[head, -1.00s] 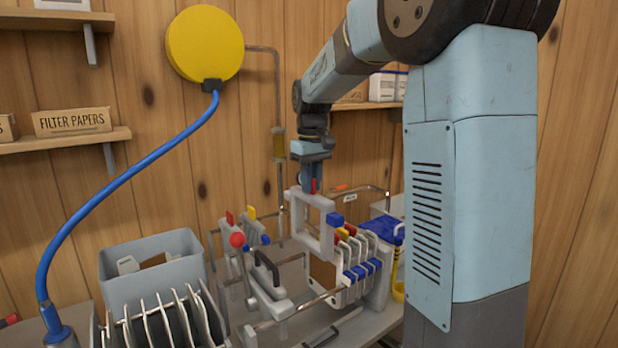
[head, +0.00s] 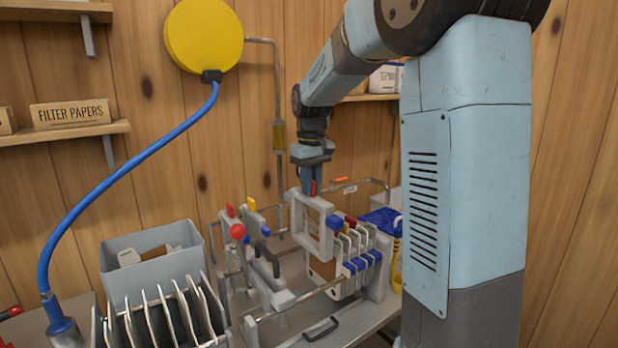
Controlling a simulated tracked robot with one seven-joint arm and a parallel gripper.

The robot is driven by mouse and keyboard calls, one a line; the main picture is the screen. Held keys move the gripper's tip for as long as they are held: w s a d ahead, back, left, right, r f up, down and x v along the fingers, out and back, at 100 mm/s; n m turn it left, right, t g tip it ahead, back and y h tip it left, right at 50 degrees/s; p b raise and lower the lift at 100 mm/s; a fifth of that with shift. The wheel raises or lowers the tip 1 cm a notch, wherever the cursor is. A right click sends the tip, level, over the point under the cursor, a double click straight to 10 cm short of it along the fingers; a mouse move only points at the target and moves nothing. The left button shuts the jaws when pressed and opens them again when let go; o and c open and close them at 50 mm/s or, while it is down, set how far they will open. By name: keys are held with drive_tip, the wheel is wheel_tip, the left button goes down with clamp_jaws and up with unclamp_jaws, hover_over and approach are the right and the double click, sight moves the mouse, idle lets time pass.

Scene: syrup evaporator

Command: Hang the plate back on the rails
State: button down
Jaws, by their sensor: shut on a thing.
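My gripper (head: 311,189) is shut on a pale square plate frame (head: 297,220), held upright from above. The plate has a red ear at its top by the jaws and a blue ear (head: 336,222) at its right corner. It is over the press, just left of the hanging pack of plates (head: 352,252) with blue, red and yellow ears. The near rail (head: 316,291) runs below it. I cannot tell whether the held plate touches the rails or the pack. Its lower part overlaps a brown sheet behind it.
A black-handled block (head: 266,262) and a red knob (head: 238,231) stand left of the plate. Two more plates with coloured ears (head: 251,222) hang farther left. A rack of several plates (head: 165,318) and a grey bin (head: 150,276) stand at the left.

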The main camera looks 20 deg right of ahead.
hover_over(311, 240)
drive_tip(key=shift+s+f, duration=0.1)
drive_tip(key=shift+f, duration=4.25)
drive_tip(key=shift+f, duration=3.5)
drive_tip(key=c, duration=0.6)
unclamp_jaws()
drive_tip(key=shift+c, duration=0.2)
drive_tip(key=shift+r, duration=0.1)
drive_tip(key=shift+r, duration=3.9)
